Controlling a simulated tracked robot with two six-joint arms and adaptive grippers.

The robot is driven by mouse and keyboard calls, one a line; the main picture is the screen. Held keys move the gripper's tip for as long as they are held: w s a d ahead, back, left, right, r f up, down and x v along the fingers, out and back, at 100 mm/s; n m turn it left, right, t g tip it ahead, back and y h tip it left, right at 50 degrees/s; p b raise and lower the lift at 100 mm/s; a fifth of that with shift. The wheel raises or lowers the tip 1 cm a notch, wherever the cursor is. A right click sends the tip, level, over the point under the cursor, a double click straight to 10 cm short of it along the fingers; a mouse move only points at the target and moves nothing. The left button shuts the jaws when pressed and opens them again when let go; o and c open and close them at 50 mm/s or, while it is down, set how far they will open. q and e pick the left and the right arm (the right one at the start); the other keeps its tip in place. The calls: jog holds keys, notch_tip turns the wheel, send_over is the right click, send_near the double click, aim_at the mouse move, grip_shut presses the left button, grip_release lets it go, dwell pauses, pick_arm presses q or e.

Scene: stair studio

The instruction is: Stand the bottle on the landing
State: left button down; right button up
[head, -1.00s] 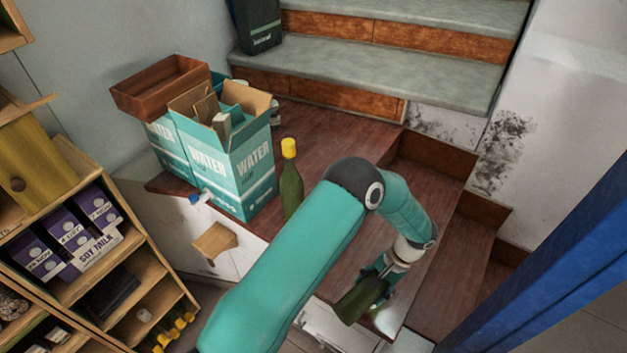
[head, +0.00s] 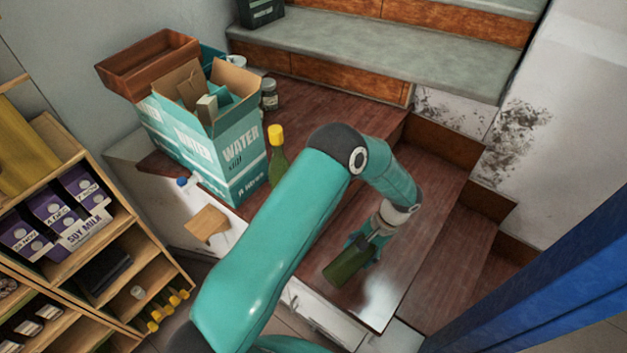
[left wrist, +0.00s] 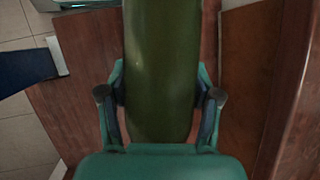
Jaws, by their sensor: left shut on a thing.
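My left gripper (head: 368,243) is shut on a dark green bottle (head: 346,266). The bottle is tilted in the head view, its free end pointing down and left, over the front part of the brown wooden landing (head: 385,288). I cannot tell whether it touches the boards. In the left wrist view the bottle (left wrist: 160,45) runs between the two fingers (left wrist: 160,95), one on each side, with brown boards beyond. Its gripped part is partly hidden by the fingers in the head view. My right gripper is not in view.
Another green bottle with a yellow cap (head: 277,155) stands on the landing behind my left arm. Teal water cartons (head: 235,160) and a brown crate (head: 150,65) are to its left. Grey steps (head: 370,70) rise behind. Brown steps drop at the right, near a blue post (head: 560,270).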

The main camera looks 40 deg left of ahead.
pick_arm(q)
jog(key=w+a+r+n+t+y+b, duration=0.2)
jog(key=w+a+r+n+t+b, duration=0.7)
jog(key=w+a+r, duration=0.55)
jog(key=s+a+r+n+g+y+b, duration=0.2)
jog(key=s+a+r+n+g+y, duration=0.15)
jog(key=a+r+n, duration=0.45)
jog(key=s+a+r+n+g+y+b, duration=0.3)
jog(key=a+r+n+g+y, duration=0.1)
jog(key=r, duration=0.7)
notch_tip(320, 180, down, 19)
jog(key=b, duration=0.2)
jog(key=shift+s+d, duration=0.15)
jog(key=shift+s, duration=0.05)
jog(key=shift+f, duration=0.1)
